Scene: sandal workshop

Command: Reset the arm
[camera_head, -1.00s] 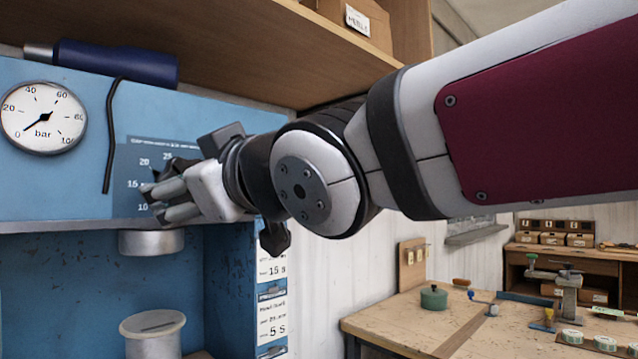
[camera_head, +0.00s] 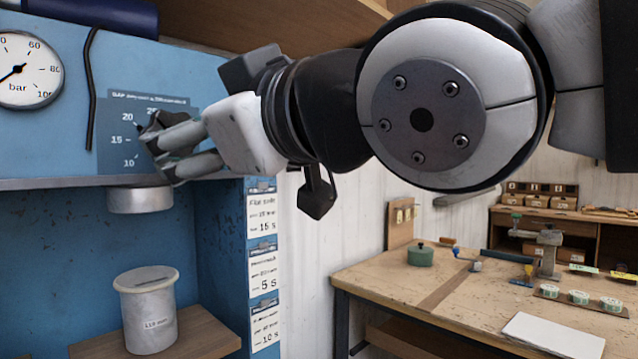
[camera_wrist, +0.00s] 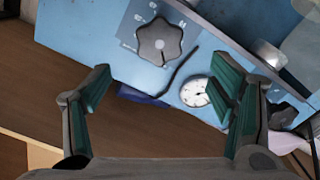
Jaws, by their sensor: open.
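My gripper (camera_head: 168,150) is in front of the dial plate of the blue press in the head view, its fingers pointing left. The black lobed knob (camera_wrist: 159,41) sits between and beyond my open fingers in the wrist view, with clear space around it and nothing held. In the head view the knob is largely hidden behind the fingers, so I cannot tell there whether they touch it. The scale (camera_head: 126,117) shows marks 10, 15, 20 and 25. My arm reaches across the upper right of the head view.
Under the press head stands a grey cylinder (camera_head: 148,318). A workbench (camera_head: 390,278) with small tools and a green pot (camera_head: 420,255) stands at the right.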

